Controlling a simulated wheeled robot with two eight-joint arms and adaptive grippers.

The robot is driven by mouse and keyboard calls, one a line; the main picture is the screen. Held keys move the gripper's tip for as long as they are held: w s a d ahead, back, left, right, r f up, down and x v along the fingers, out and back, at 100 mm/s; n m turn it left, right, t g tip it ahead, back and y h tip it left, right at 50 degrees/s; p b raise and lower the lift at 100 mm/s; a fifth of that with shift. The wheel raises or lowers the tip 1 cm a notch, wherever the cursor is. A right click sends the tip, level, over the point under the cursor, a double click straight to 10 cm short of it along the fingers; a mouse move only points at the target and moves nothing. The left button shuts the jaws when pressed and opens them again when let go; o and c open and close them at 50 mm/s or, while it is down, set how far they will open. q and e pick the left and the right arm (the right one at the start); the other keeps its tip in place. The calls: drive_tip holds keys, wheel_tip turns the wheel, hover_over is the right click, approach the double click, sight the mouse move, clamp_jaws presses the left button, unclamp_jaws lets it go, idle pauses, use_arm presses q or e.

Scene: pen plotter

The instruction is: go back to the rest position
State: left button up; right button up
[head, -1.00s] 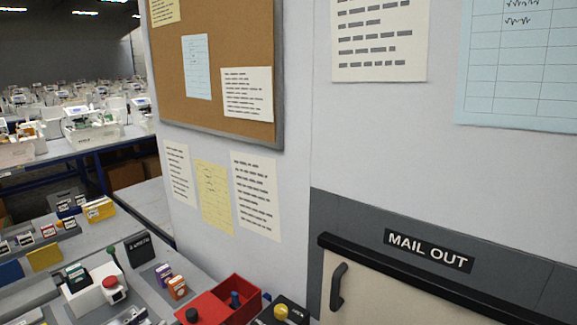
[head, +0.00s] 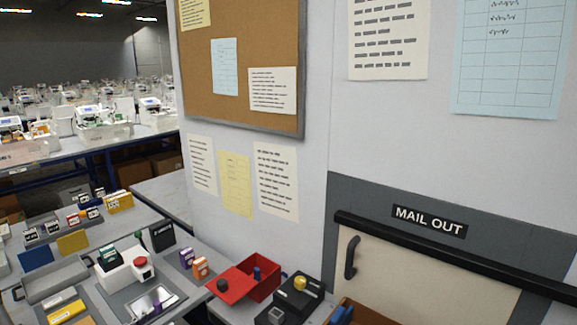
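Neither of my grippers shows in the head view, so I cannot see whether they are open or shut or where they are. The view looks over a grey workbench (head: 185,277) at the lower left. On it stands a white device with a red button (head: 141,263), next to a dark plate with a bright square. A red open box (head: 262,278) and a black box with a yellow knob (head: 301,284) stand toward the bench's right part.
A wall with a cork board (head: 241,60) and pinned papers fills the middle. A panel marked MAIL OUT (head: 429,221) with a dark handle (head: 351,258) is at the lower right. More benches with machines (head: 100,122) stand in the left background.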

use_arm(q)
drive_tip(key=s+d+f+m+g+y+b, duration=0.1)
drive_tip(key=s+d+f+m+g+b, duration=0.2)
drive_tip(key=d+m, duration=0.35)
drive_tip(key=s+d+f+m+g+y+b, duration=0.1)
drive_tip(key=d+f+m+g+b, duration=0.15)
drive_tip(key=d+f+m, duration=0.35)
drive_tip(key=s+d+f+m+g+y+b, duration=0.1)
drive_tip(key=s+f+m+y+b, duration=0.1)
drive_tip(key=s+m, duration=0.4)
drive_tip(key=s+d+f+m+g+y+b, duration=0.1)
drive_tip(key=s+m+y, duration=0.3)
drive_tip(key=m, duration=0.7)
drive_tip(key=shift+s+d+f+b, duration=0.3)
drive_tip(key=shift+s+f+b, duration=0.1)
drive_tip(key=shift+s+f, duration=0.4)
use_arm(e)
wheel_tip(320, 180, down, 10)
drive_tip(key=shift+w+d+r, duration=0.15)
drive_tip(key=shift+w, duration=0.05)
